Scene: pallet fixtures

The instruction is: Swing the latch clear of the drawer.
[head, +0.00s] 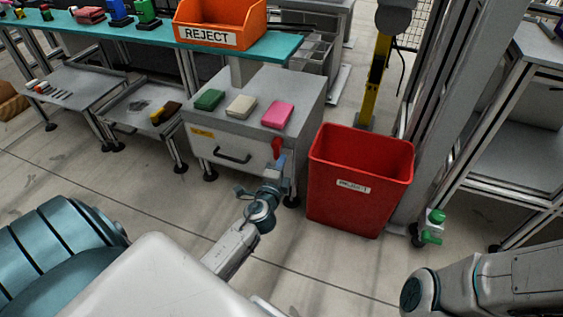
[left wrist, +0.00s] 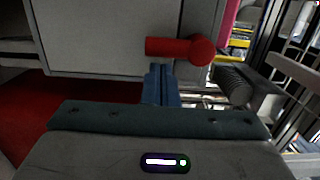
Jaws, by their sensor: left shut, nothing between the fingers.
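The red latch (head: 277,147) is at the upper right of the grey cabinet's front. In the left wrist view the latch (left wrist: 172,47) has a round knob at one end, and its bar reaches across the edge of the drawer front (left wrist: 100,35). In the head view the drawer (head: 215,152) looks closed, with a black handle (head: 232,156). My left gripper (head: 277,170) is shut and empty, just below the latch. Its blue fingers (left wrist: 160,78) are close beside the bar; I cannot tell whether they touch. My right gripper is not in view.
Green (head: 209,99), beige (head: 241,106) and pink (head: 278,114) blocks lie on the cabinet top (head: 258,85). A red bin (head: 355,205) stands close to its right. An orange REJECT box (head: 220,22) sits on the bench behind. The floor left of my left arm is clear.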

